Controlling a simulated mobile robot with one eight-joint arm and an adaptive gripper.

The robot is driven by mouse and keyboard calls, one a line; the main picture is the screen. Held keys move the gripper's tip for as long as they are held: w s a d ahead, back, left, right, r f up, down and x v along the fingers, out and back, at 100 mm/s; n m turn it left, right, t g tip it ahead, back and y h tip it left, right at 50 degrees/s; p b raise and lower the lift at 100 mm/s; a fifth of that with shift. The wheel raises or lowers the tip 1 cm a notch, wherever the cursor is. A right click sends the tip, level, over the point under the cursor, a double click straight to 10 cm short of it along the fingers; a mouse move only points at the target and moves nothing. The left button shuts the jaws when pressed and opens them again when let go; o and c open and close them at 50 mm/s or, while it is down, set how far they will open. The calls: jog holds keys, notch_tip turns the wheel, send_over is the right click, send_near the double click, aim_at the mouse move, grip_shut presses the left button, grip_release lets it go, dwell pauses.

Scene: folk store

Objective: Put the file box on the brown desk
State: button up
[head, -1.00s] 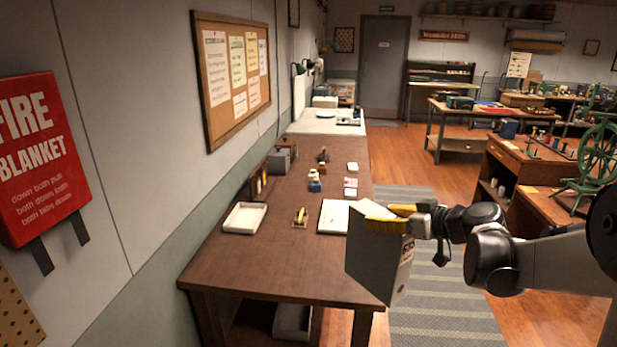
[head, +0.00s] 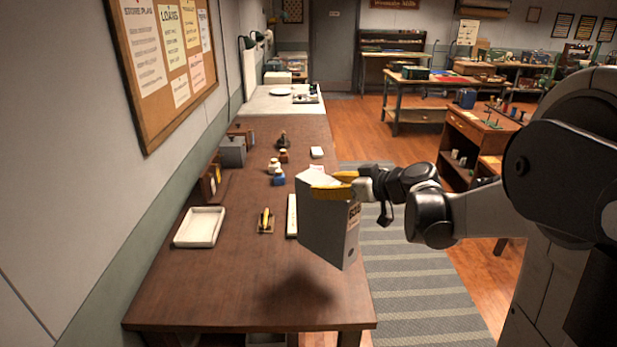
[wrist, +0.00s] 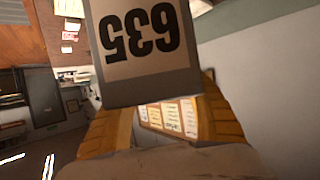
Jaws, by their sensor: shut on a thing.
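The grey file box (head: 325,222) is in my gripper (head: 335,185), whose yellow fingers are shut on its upper part. The box hangs tilted above the right side of the brown desk (head: 190,290), and a dark shadow lies on the desktop below and left of it. In the wrist view the file box (wrist: 145,45) shows a label with "635" upside down between the yellow fingers of my gripper (wrist: 165,115). The box hides part of a white item on the desk.
A white tray (head: 200,227), a small yellow-topped item (head: 265,221), small jars (head: 277,173) and a grey box (head: 232,151) stand on the desk. The desk's near end is clear. A striped rug (head: 410,270) lies to the right.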

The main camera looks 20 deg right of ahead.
jog(key=w+a+f+b, duration=0.2)
jog(key=a+f+b, duration=0.2)
jog(key=a+f, duration=0.6)
jog(key=shift+b, duration=0.4)
jog(key=o, duration=1.4)
jog(key=shift+s, duration=0.1)
